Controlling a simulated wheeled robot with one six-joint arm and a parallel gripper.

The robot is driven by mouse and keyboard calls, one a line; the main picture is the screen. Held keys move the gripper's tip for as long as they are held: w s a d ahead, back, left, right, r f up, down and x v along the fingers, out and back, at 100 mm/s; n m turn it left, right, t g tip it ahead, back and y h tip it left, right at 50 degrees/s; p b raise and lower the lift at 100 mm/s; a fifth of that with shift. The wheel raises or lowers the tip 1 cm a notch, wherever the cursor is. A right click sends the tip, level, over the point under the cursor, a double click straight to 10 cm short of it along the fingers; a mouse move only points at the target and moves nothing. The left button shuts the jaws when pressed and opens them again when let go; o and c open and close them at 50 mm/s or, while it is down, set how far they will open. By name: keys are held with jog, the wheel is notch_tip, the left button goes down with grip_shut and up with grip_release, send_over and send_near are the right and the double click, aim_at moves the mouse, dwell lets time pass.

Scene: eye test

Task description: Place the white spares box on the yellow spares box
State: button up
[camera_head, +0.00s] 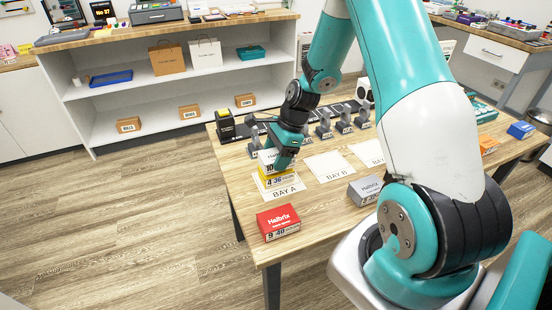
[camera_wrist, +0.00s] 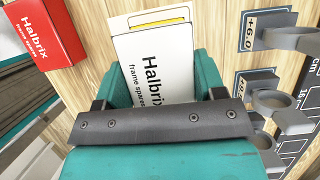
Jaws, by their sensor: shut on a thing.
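The white spares box (camera_head: 267,156) is between the fingers of my gripper (camera_head: 284,158), which is shut on it. It shows between the teal fingers in the wrist view (camera_wrist: 158,75), with "Halbrix frame spares" on its top. The yellow spares box (camera_head: 264,181) is on the BAY A card (camera_head: 289,190), directly under the white box. A yellow strip of it shows past the white box's far end in the wrist view (camera_wrist: 160,25). I cannot tell whether the two boxes touch or a small gap is between them.
A red Halbrix box (camera_head: 278,221) stands near the table's front left corner. A grey box (camera_head: 365,190) is to the right. The BAY B card (camera_head: 330,166) is bare. Several grey holders (camera_head: 324,126) stand in a row behind the bays, close to my gripper.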

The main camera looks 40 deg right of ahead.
jog(key=shift+f, duration=0.55)
jog(key=shift+f, duration=0.2)
jog(key=o, duration=1)
jog(key=shift+c, duration=0.2)
jog(key=shift+r, duration=0.15)
